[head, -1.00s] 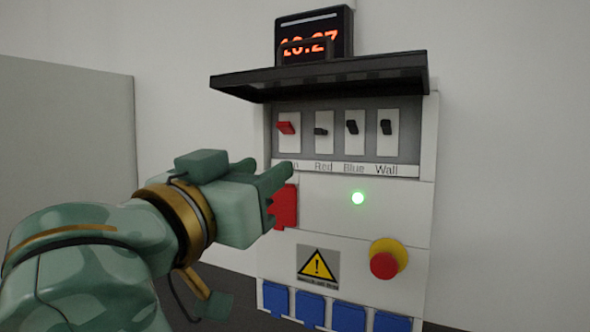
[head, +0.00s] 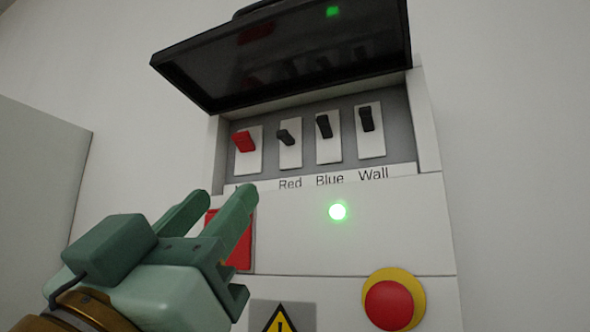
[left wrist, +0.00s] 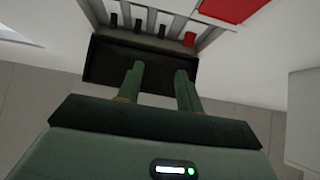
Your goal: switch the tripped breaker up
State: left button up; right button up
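The breaker row is in the upper recess of a white panel. From left come a red switch (head: 244,141), then black switches labelled Red (head: 286,137), Blue (head: 324,126) and Wall (head: 367,119). The Blue and Wall levers stand up; the Red lever looks shorter and sits lower on its plate. My left gripper (head: 212,203) is open and empty, in front of and below the leftmost switch, touching no switch. It hides part of the leftmost label. In the left wrist view, its fingers (left wrist: 160,75) are apart, with the switches beyond. My right gripper is not in view.
A black cover (head: 285,55) is raised above the switches. A red part (head: 240,245) lies behind my left fingers. A green light (head: 337,212), a red and yellow stop button (head: 390,303) and a warning sign (head: 281,320) are lower. Space before the switches is clear.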

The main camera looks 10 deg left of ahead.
pick_arm(q)
jog(key=p, duration=0.8)
send_near(281, 136)
jog(key=p+x, duration=0.1)
jog(key=x, duration=0.6)
jog(key=shift+w+p, duration=0.15)
jog(key=shift+p, duration=0.25)
jog(key=shift+w+d+r, duration=0.1)
jog(key=shift+w+r, duration=0.2)
jog(key=shift+r, duration=0.2)
grip_shut()
